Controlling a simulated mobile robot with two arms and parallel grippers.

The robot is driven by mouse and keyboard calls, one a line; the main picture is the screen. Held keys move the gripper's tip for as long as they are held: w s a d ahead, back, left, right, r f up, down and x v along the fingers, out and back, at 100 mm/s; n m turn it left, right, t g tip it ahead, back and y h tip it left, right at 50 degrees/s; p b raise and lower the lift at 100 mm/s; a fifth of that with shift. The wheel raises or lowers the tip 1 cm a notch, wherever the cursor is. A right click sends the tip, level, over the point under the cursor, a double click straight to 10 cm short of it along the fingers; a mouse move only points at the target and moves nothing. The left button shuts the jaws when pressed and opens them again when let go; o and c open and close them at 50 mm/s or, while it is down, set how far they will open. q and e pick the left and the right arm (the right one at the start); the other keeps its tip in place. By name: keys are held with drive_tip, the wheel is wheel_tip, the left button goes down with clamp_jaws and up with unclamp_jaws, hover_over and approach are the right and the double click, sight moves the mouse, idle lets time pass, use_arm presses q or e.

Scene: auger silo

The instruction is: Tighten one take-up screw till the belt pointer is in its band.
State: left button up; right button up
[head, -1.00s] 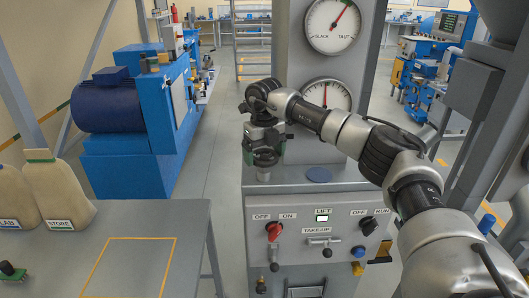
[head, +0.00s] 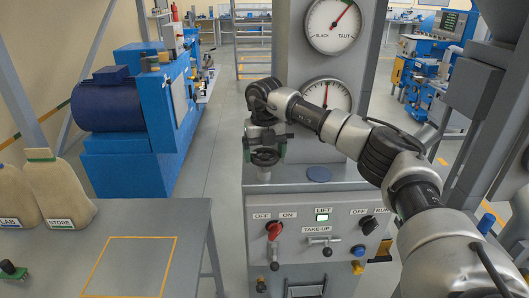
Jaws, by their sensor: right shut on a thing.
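My right gripper (head: 265,141) is above the left part of the machine's ledge, shut on a dark round take-up screw handwheel (head: 266,158). The fingers hide part of the handwheel. The upper SLACK–TAUT dial (head: 330,35) is on the grey column. Its red pointer (head: 342,16) leans up and right, towards the TAUT side, with its tip by a green mark at the picture's top edge. I cannot tell whether the tip is inside that band. My left gripper is not in view.
A lower dial (head: 340,93) is partly behind my right arm. The panel (head: 345,221) below has a red switch (head: 274,230), a lever and a lit LIFT window. A grey table (head: 190,232) with sacks is at left.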

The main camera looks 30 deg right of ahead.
sight(265, 154)
drive_tip(key=o, duration=0.7)
drive_tip(key=shift+c, duration=0.2)
wheel_tip(265, 154, up, 11)
drive_tip(key=b, duration=0.2)
drive_tip(key=shift+b, duration=0.3)
drive_tip(key=shift+f, duration=0.1)
